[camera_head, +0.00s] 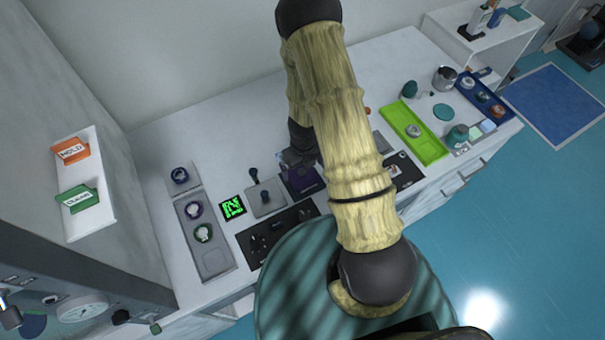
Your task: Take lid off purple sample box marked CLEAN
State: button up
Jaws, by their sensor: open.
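A dark purple box (304,181) stands on the white worktop, just below the end of my arm. Its upper part and any lid are partly hidden by my arm and gripper, and I cannot read a mark on it. My gripper (294,158) points down at the box's back edge. It is small and dark here, and its fingers are largely hidden. It is open, and I cannot tell whether it touches the box.
A grey lever plate (265,201) and a green-lit display (232,207) stand left of the box. A grey tray (214,262) lies further left, a lime tray (428,151) to the right. Green (77,199) and orange (70,150) signs are on a white shelf at left.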

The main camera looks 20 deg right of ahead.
aim_at(303, 172)
jog(key=shift+f, duration=1.7)
jog(key=c, duration=1)
jog(key=shift+r, duration=0.1)
notch_tip(303, 172, up, 18)
jog(key=p, duration=0.3)
